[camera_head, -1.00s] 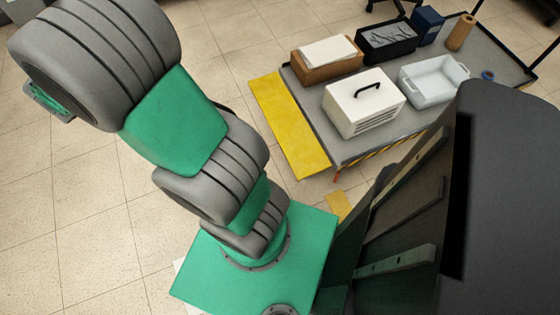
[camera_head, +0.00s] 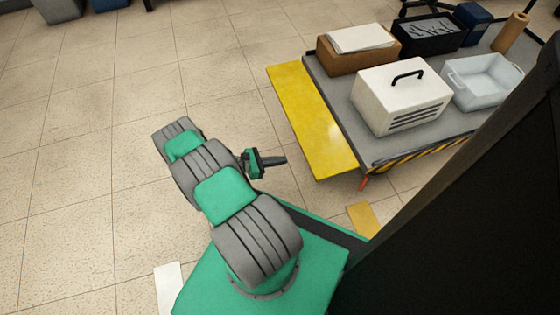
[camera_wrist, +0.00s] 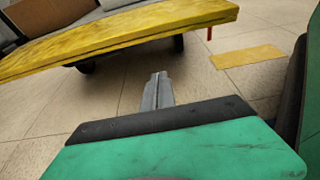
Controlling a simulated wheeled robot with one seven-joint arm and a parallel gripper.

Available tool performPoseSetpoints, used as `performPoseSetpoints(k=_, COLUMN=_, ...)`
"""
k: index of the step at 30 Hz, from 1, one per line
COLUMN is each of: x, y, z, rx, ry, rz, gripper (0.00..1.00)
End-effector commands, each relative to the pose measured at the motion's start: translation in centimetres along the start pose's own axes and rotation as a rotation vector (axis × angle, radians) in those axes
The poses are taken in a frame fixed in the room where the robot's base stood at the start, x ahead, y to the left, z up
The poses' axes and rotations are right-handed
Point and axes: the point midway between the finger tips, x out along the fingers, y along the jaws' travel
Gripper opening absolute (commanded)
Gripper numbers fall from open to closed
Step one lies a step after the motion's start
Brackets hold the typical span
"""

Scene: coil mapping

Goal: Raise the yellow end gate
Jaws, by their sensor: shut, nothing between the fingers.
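The yellow end gate (camera_head: 312,121) is a flat panel along the left end of the grey cart. It looks lowered, sticking outward from the cart's edge. In the wrist view the yellow gate (camera_wrist: 130,32) crosses the upper left, above and beyond my fingers. My gripper (camera_head: 284,160) is shut and empty, a short way left of the gate's near half and apart from it. In the wrist view my gripper's fingers (camera_wrist: 158,80) are together, pointing toward the floor under the gate.
The cart (camera_head: 375,150) carries a white vented box with a black handle (camera_head: 400,95), a brown box (camera_head: 350,55), a black bin (camera_head: 430,36) and a clear tub (camera_head: 485,85). A red peg (camera_head: 363,184) hangs at the cart's near corner. Open tiled floor lies left of the gate.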

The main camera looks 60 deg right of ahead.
Motion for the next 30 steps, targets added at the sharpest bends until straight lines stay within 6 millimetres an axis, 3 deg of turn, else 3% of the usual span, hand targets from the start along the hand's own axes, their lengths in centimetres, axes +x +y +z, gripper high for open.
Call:
performPoseSetpoints(k=3, x=2.9, y=-0.2, z=-0.3, rx=0.000, ry=0.001, rz=-0.006, gripper=0.00)
performPoseSetpoints(k=10, x=7.5, y=-0.1, z=-0.1, rx=0.002, ry=0.002, rz=-0.003, gripper=0.00)
performPoseSetpoints(k=12, x=6.6, y=0.1, z=1.7, rx=0.002, ry=0.002, rz=0.001, gripper=0.00)
performPoseSetpoints(k=18, x=5.9, y=-0.1, z=3.5, rx=0.000, ry=0.002, rz=0.000, gripper=0.00)
performPoseSetpoints(k=30, x=5.7, y=0.0, z=3.8, rx=0.000, ry=0.004, rz=0.000, gripper=0.00)
